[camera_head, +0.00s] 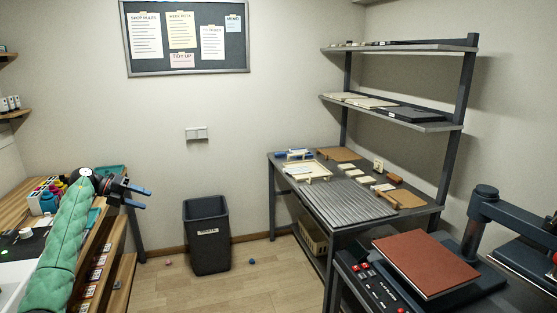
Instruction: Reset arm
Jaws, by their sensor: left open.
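My left arm, in a green padded sleeve, comes in from the lower left of the head view. My left gripper (140,189) points right, with its two dark blue fingers apart and nothing seen between them. It is in the air by the right edge of the wooden bench (118,205), left of the bin and apart from it. My right gripper and arm are not in view.
A dark bin (207,235) stands by the back wall, with small balls on the floor beside it. A dark shelved table (345,197) holds boards and small blocks. A press with a reddish-brown pad (425,264) stands at the lower right. The middle floor (240,285) is clear.

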